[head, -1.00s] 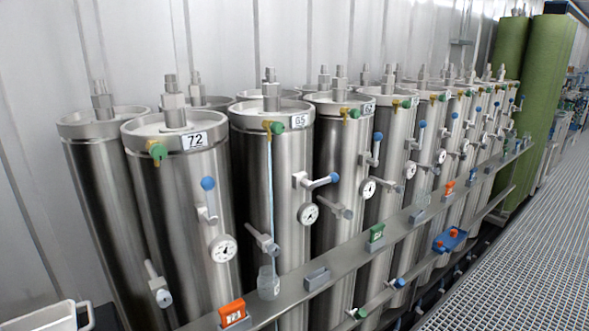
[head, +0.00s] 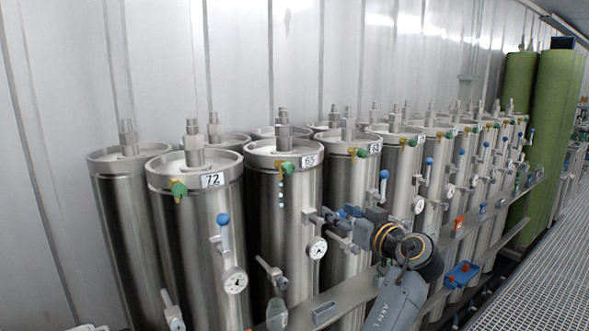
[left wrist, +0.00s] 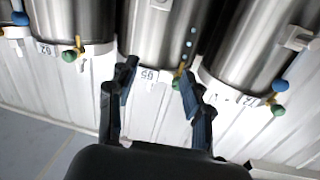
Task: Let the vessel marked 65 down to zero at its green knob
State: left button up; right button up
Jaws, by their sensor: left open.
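The vessel marked 65 (head: 285,215) is an upright steel cylinder between vessel 72 and vessel 62. Its green knob (head: 287,168) sits on a brass fitting by the number plate (head: 309,161). Pale drops show in a line below the knob. Its gauge (head: 317,248) is too small to read. My left gripper (head: 352,213) is open and empty, in front and to the right of the vessel. In the left wrist view, upside down, the plate 65 (left wrist: 148,75) shows between the open fingers, and the green knob (left wrist: 177,83) appears near the right finger. My right gripper is out of view.
Vessel 72 (head: 193,245) stands at left with its blue lever (head: 223,219) upright. A clear cup (head: 277,314) stands on the rail below vessel 65. The grated floor (head: 535,285) at right is clear.

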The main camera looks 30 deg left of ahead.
aim_at(291, 169)
pick_arm(q)
jog(key=s+a+r+n+g+y, duration=0.15)
jog(key=s+r+n, duration=0.25)
jog(key=r, duration=0.4)
jog(key=shift+g, duration=0.25)
jog(key=p+x, duration=0.4)
jog(key=x, duration=0.8)
jog(key=shift+a+p, duration=0.1)
jog(key=shift+p, duration=0.25)
jog(key=shift+w+a+f, duration=0.1)
jog(key=shift+w+a, duration=0.15)
jog(key=shift+a, duration=0.15)
grip_shut()
